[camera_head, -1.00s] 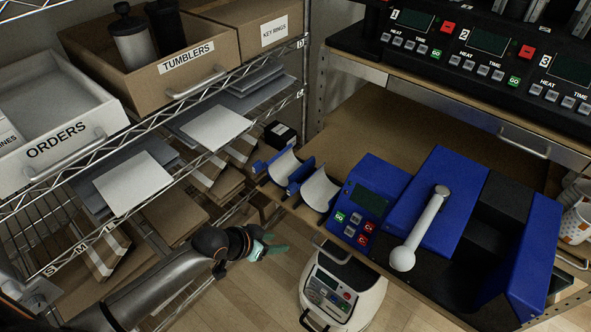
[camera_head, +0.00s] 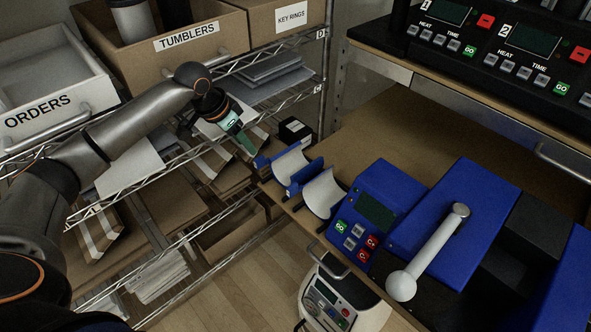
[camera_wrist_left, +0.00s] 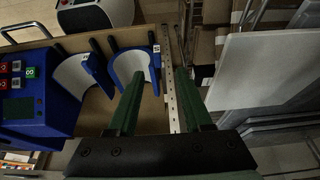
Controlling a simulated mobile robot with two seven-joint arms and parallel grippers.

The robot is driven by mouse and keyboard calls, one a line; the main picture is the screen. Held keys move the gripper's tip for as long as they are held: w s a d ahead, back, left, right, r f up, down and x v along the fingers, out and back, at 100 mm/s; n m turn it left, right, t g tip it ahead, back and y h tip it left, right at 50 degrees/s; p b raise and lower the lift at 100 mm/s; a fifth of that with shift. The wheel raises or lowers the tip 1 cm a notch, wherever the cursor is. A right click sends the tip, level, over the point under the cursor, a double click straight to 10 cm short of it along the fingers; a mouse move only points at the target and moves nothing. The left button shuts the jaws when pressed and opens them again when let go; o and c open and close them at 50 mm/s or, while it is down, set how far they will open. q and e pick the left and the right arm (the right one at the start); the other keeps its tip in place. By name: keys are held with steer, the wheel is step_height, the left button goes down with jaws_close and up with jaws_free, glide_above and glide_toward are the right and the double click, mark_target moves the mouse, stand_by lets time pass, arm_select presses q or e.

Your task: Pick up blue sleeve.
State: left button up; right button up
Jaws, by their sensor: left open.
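Two blue sleeves with white curved linings stand side by side at the left end of the wooden workbench (camera_head: 372,130). The outer sleeve (camera_head: 291,166) is nearest the shelf rack; the inner sleeve (camera_head: 324,193) is beside the blue press. In the left wrist view the outer sleeve (camera_wrist_left: 132,62) lies just ahead of my left fingertips and the inner sleeve (camera_wrist_left: 82,78) is left of it. My left gripper (camera_head: 246,145) is open and empty, up and left of the outer sleeve, its green fingers pointing toward it. In the wrist view the left gripper (camera_wrist_left: 161,74) shows both fingers apart. My right gripper is out of view.
A blue press (camera_head: 455,215) with a white-knobbed lever stands right of the sleeves. The wire shelf rack (camera_head: 190,137) with bins and sheets is close under my left arm. A small black box (camera_head: 295,130) sits behind the outer sleeve. A white machine (camera_head: 340,295) stands below the bench.

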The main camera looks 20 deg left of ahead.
mark_target(259, 158)
arm_select(q)
steer(key=x, duration=0.4)
steer(key=b+x, duration=0.1)
steer(key=x, duration=0.4)
steer(key=shift+w+d, duration=0.15)
steer(key=shift+d, duration=0.05)
steer(key=shift+r, duration=0.1)
steer(key=shift+c, duration=0.2)
jaws_close()
stand_by(0.8)
